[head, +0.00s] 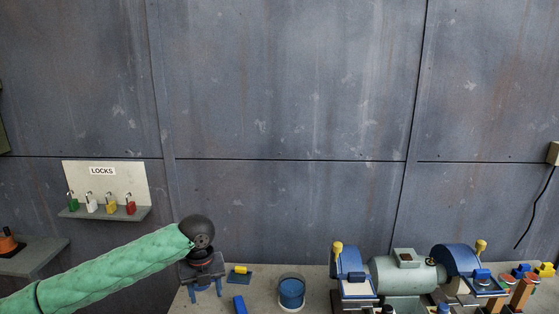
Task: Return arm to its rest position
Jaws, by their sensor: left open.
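My left arm in its green padded sleeve (120,268) comes in from the lower left. Its dark wrist leads to my left gripper (205,286), which points down with its blue fingers apart at the left end of the worktop. I see nothing between the fingers. My right gripper is not in view.
On the grey worktop (260,302) are a yellow-and-blue piece (240,272), a blue block (239,304), a blue cup (291,292) and a grey motor (405,276) between blue guards. A lock board (106,182) hangs on the wall.

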